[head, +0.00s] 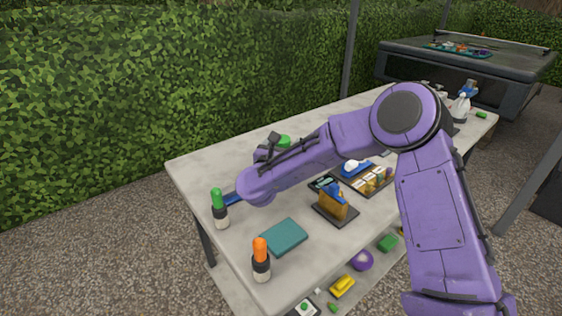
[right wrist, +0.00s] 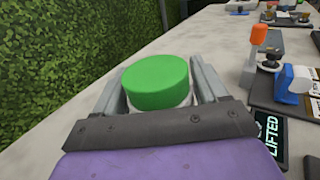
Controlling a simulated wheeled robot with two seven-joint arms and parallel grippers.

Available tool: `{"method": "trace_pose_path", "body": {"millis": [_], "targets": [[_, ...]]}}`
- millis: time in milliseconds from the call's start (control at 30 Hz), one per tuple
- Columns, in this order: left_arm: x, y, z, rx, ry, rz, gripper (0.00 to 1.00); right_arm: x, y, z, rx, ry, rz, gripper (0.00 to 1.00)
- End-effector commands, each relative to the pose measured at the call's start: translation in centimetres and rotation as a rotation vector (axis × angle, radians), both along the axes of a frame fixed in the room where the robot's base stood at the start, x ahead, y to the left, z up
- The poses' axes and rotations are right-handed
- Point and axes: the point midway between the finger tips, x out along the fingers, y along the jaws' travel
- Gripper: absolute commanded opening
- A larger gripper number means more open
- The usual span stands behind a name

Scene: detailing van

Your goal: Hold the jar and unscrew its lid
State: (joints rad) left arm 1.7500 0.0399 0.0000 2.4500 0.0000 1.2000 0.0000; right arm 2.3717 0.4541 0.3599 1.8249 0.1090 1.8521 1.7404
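The jar has a round green lid (right wrist: 157,81); a little of its pale body shows below the lid in the right wrist view. The lid also shows in the head view (head: 284,141), near the table's hedge side. My right gripper (right wrist: 158,84) has one grey finger on each side of the jar, set wide apart. The fingers sit close to its sides, and I cannot tell whether they press on it. The lid is on the jar, which looks upright. Most of its body is hidden by the lid and the gripper. My left gripper is not in view.
On the grey table (head: 185,170) stand a green-topped bottle (head: 219,208) and an orange-topped bottle (head: 261,260). A teal cloth (head: 284,237) lies between them and a dark stand (head: 336,207). A small display (right wrist: 271,138) reads LIFTED. A hedge (head: 160,80) runs behind the table.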

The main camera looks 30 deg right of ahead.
Motion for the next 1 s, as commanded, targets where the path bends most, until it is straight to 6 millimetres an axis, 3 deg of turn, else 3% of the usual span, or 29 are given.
{"method": "trace_pose_path", "body": {"millis": [33, 100, 467, 667, 867, 1000], "targets": [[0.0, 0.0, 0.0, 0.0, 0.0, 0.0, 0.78, 0.0, 0.0, 0.0, 0.0, 0.0, 0.0, 0.54], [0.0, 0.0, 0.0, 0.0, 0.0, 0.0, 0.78, 0.0, 0.0, 0.0, 0.0, 0.0, 0.0, 0.32], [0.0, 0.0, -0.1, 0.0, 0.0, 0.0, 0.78, 0.0, 0.0, 0.5, 0.001, -0.003, 0.0, 0.3], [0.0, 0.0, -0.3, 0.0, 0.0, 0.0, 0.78, -0.2, 0.1, 3.6, 0.001, -0.007, 0.001, 0.3], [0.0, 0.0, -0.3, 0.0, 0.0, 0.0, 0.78, -4.6, 1.7, 9.2, 0.002, -0.009, 0.003, 0.3], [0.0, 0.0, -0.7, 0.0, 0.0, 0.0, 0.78, -8.6, 3.0, 10.9, 0.0, -0.005, 0.004, 0.3]]}}
